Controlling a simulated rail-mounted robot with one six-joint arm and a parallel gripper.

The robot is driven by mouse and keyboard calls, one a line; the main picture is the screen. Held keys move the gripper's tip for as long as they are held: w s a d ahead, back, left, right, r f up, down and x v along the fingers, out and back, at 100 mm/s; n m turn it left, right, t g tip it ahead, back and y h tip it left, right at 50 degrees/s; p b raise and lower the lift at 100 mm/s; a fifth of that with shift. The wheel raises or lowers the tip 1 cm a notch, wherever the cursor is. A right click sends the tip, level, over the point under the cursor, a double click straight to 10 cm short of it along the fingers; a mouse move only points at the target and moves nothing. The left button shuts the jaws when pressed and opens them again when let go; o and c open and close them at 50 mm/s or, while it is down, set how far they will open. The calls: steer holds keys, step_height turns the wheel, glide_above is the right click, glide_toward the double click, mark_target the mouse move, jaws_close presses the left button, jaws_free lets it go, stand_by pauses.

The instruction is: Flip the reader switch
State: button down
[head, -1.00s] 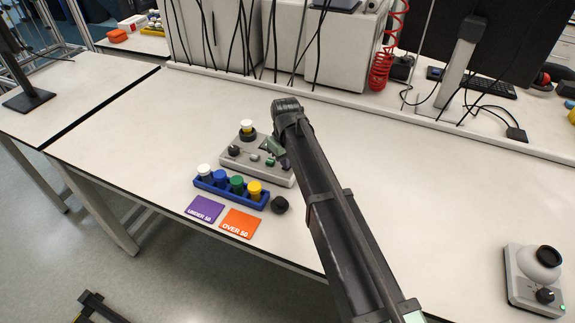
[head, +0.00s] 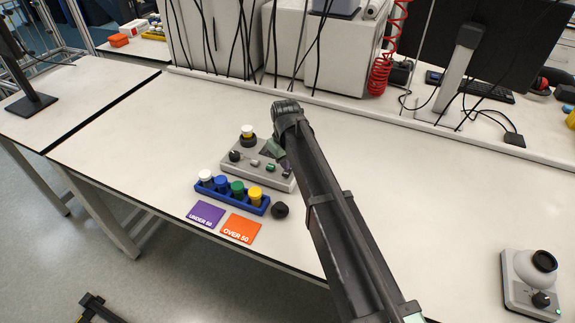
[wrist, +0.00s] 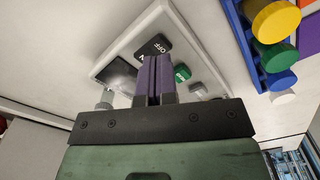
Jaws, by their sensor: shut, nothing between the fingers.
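The reader (head: 233,165) is a grey box on the bench in the head view, with a white-topped vial (head: 247,131) at its back. In the wrist view its panel (wrist: 122,48) shows a black rocker switch (wrist: 154,45) marked OFF, a dark screen (wrist: 116,75), a green button (wrist: 182,72) and grey knobs. My gripper (wrist: 154,60) has its purple fingers shut and empty, pointing at the switch and covering part of it. I cannot tell whether they touch it. In the head view my arm hides part of the reader's right side.
A blue rack (head: 232,198) holds several capped vials in front of the reader. Purple (head: 205,213) and orange (head: 240,228) cards lie nearer the edge, beside a black knob-like piece (head: 280,210). A second device (head: 520,275) stands far right.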

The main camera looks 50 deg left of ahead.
mark_target(286, 173)
step_height(286, 173, up, 5)
steer(key=p, duration=0.3)
steer(key=shift+f+p, duration=0.15)
steer(key=shift+p, duration=0.25)
steer(key=shift+f, duration=0.15)
steer(key=w+d+m, duration=0.3)
steer(key=d+m, duration=0.2)
steer(key=d, duration=1.3)
steer(key=w+d+m, duration=0.3)
steer(key=d+m, duration=0.1)
steer(key=d, duration=1.5)
steer(key=s+d+m, duration=0.1)
steer(key=d+m, duration=0.6)
steer(key=d, duration=2.2)
steer(key=shift+s+d+m, duration=0.3)
steer(key=shift+s+d, duration=0.05)
steer(key=shift+s, duration=0.05)
